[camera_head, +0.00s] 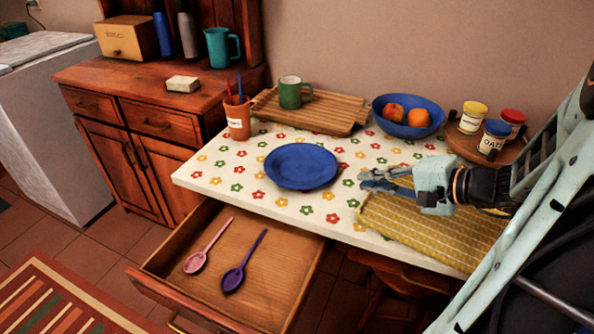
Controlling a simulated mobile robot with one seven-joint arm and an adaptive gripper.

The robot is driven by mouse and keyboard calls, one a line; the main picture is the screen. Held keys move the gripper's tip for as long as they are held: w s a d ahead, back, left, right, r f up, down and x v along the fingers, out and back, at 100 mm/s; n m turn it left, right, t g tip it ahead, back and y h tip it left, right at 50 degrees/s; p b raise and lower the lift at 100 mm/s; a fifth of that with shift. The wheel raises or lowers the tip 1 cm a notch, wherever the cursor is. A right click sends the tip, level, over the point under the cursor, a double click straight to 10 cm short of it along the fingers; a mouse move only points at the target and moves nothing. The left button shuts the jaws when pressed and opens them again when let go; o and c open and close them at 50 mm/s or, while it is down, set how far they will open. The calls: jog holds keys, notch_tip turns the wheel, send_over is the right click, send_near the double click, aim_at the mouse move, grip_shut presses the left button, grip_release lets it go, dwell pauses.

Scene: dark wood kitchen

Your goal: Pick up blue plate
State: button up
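The blue plate (301,166) lies flat on the flower-patterned white tabletop (232,174), near its front edge and left of my gripper. My gripper (368,180) points left, to the right of the plate, with a small gap to the plate's rim in the picture. It is above or close to the yellow checked cloth. The fingers look close together and nothing is seen between them, but they are too small to tell whether they are open or shut.
A slatted wooden board (330,117) with a green mug (291,93), a blue fruit bowl (409,112), an orange cup with utensils (238,120), a yellow cloth (420,222) and jars on a tray (465,144) surround the plate. An open drawer (262,287) with two spoons juts out below.

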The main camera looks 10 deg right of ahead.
aim_at(335, 187)
jog(key=b+x, duration=0.3)
jog(key=x, duration=0.7)
grip_shut()
jog(key=shift+r, duration=0.15)
